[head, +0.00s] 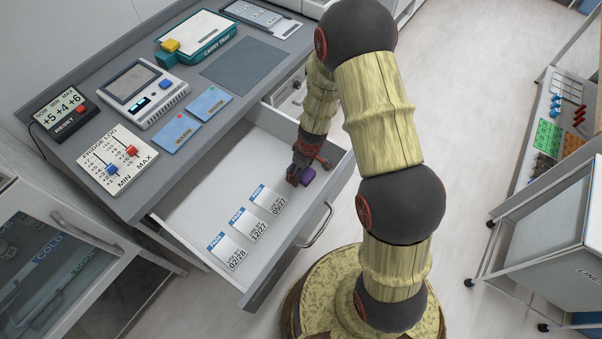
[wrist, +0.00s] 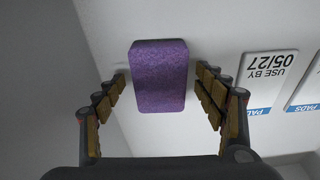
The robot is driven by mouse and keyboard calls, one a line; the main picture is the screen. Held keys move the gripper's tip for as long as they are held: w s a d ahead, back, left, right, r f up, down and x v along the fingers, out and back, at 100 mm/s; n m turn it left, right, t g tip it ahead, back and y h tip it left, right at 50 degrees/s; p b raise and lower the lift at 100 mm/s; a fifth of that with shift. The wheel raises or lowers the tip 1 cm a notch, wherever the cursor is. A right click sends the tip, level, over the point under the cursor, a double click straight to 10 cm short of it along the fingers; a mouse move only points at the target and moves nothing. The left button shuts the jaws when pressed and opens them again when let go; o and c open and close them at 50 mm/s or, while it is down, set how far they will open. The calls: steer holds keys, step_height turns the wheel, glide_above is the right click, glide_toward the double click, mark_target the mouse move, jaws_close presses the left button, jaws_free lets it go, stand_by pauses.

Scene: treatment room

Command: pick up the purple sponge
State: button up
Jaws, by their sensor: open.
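The purple sponge (wrist: 159,76) is a rounded block lying on the white floor of the open drawer (head: 190,212), near its right end. In the head view the sponge (head: 308,175) shows only in part beside my gripper (head: 299,177). In the wrist view my gripper (wrist: 165,88) is open, with one finger on each side of the sponge. A gap shows between the sponge and each finger. I cannot tell how far the fingertips reach down beside it.
Several white pad packets lie in the drawer, one marked 05/27 (head: 268,199) near the sponge. The drawer's front wall (head: 290,255) and handle (head: 318,226) stand close by. The grey counter (head: 150,195) above holds warm packs (head: 174,132), a thermometer display and a teal carry tray (head: 197,40).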

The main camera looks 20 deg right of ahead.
steer(key=shift+c, duration=0.6)
steer(key=c, duration=0.7)
steer(key=shift+o, duration=0.2)
steer(key=shift+r, duration=0.1)
step_height(320, 180, up, 10)
steer(key=p, duration=0.4)
steer(key=shift+o, duration=0.6)
steer(key=c, duration=0.4)
